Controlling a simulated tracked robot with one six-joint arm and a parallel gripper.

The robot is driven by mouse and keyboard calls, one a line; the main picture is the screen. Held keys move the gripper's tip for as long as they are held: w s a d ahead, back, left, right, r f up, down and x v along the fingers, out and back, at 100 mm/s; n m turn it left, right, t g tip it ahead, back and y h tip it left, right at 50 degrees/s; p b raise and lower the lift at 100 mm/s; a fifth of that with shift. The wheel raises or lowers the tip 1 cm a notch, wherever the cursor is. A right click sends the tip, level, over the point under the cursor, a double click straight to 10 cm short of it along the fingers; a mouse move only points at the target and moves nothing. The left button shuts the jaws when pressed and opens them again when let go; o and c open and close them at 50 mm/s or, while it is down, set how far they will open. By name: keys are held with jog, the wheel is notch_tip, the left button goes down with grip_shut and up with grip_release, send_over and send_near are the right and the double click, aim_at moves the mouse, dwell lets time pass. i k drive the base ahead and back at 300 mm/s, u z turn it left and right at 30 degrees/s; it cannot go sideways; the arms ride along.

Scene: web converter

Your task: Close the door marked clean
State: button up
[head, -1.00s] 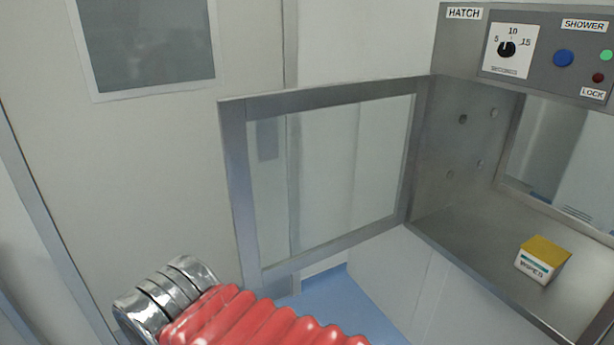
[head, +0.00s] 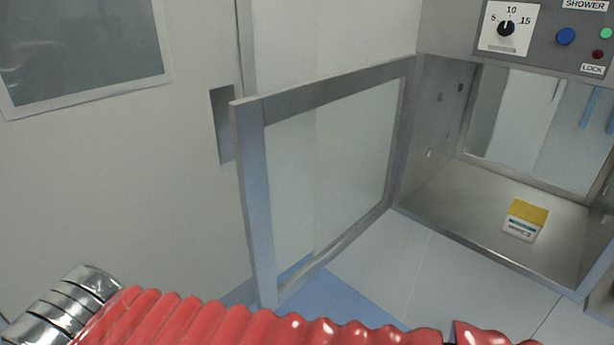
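A glass door in a grey metal frame (head: 253,185) stands open on the left side of a steel hatch (head: 510,250). It is hinged at the hatch's left edge and swings out toward me. No "clean" marking is readable on it. My arm, a red ribbed sleeve with a shiny ringed metal part at its left end, crosses the bottom of the head view. My gripper is not seen, so its state and its distance from the door are hidden.
A yellow and white wipes box (head: 524,220) sits on the hatch floor. A control panel (head: 545,38) with a dial, blue button, green light and red light is above the opening. A wall door with a window (head: 85,50) is behind at left.

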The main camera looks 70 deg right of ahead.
aim_at(248, 116)
jog(key=u, duration=0.05)
jog(key=i, duration=1.2)
jog(key=z, duration=4)
